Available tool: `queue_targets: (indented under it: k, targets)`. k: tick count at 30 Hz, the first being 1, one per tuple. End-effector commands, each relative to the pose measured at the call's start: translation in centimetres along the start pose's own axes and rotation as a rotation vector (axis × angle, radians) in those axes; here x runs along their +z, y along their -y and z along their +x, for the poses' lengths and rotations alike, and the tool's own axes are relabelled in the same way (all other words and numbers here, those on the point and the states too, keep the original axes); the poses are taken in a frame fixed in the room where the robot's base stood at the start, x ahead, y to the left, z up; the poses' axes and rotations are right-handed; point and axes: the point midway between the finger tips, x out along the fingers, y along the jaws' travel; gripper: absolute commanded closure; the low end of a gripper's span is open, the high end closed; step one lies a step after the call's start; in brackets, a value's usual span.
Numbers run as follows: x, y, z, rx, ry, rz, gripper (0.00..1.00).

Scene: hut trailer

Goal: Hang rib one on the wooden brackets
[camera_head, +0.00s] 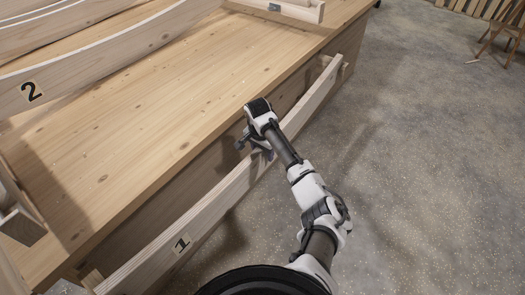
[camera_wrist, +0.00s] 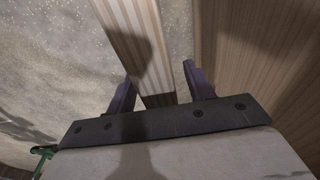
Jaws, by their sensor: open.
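Rib one (camera_head: 215,205), a long pale wooden beam marked "1", runs along the side of the wooden platform, apart from the floor. A short wooden bracket (camera_head: 337,66) sticks out from the platform side at its far end. Another bracket (camera_head: 92,278) shows at its near end. The rib seems to lie at both brackets; the exact contact is unclear. My gripper (camera_head: 256,150) is over the middle of the rib. In the wrist view my gripper (camera_wrist: 160,88) is open, with one purple finger on each side of the rib (camera_wrist: 145,55) and a gap at the right finger.
The wooden platform (camera_head: 150,140) stands left of the rib; its side wall (camera_wrist: 250,50) is close to the right finger. A curved rib marked "2" (camera_head: 75,72) lies over the platform. Speckled floor (camera_head: 420,160) is clear on the right. A wooden chair (camera_head: 500,35) stands far back.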

Motion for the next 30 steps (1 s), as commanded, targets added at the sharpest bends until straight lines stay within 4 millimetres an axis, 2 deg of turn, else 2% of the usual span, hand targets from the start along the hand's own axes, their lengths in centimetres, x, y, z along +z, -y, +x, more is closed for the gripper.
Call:
queue_targets:
  k: [4,8,11,18,24,30]
  targets:
    - [0.2,-0.1,0.2,0.003,0.005,0.000,0.47]
    - [0.1,0.0,-0.9,0.001,0.003,-0.001,0.47]
    - [0.1,0.1,-2.7,-0.001,0.001,-0.001,0.47]
    - [0.0,0.1,-8.3,-0.002,-0.001,-0.001,0.47]
    - [0.0,0.1,-12.1,-0.001,-0.002,-0.001,0.47]
    - [0.0,0.0,-13.7,0.000,0.001,0.000,0.47]
